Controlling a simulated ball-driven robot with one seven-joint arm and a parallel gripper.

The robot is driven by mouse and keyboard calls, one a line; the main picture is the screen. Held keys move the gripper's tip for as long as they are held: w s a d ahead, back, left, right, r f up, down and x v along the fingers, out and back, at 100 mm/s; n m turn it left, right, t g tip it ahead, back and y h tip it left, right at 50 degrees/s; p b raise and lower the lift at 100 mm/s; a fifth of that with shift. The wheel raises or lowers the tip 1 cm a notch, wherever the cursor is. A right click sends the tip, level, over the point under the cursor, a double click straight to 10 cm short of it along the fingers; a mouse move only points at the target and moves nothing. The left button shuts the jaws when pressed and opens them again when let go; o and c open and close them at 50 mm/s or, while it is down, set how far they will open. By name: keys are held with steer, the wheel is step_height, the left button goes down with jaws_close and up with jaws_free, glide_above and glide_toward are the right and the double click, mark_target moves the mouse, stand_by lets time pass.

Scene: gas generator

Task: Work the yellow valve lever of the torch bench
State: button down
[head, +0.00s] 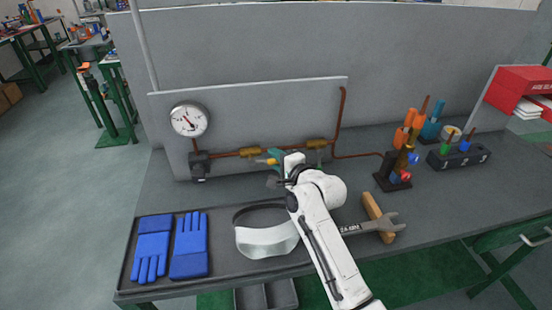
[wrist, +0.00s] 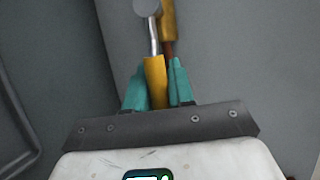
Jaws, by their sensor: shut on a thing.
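The yellow valve lever (wrist: 154,80) stands between the teal fingers of my gripper (wrist: 159,68) in the wrist view. The fingers are shut on it, one on each side. A bare metal stem runs up from the lever to a round grey knob-like end (wrist: 147,6). In the head view my gripper (head: 275,158) is at the pipe line on the upright panel, and a bit of the yellow lever (head: 265,161) shows at its left. My arm hides part of the pipe and the valve there.
A pressure gauge (head: 188,119) is on the panel (head: 260,108) at left. Blue gloves (head: 188,245), a white visor (head: 266,240) and a wrench (head: 372,227) lie in front. Orange-handled torches (head: 405,138) stand at right. The bench between panel and gloves is clear.

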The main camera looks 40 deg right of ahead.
steer(key=shift+f, duration=0.1)
steer(key=shift+a+f+m+b, duration=0.1)
steer(key=shift+f+m+b, duration=0.4)
steer(key=shift+f+b, duration=0.1)
steer(key=shift+w+f+m+t+b, duration=0.1)
steer(key=shift+f+m+t+b, duration=0.25)
steer(key=shift+m+t, duration=0.3)
steer(key=shift+r, duration=0.1)
steer(key=c, duration=1.1)
jaws_free()
steer(key=shift+o, duration=0.2)
steer(key=shift+r, duration=0.1)
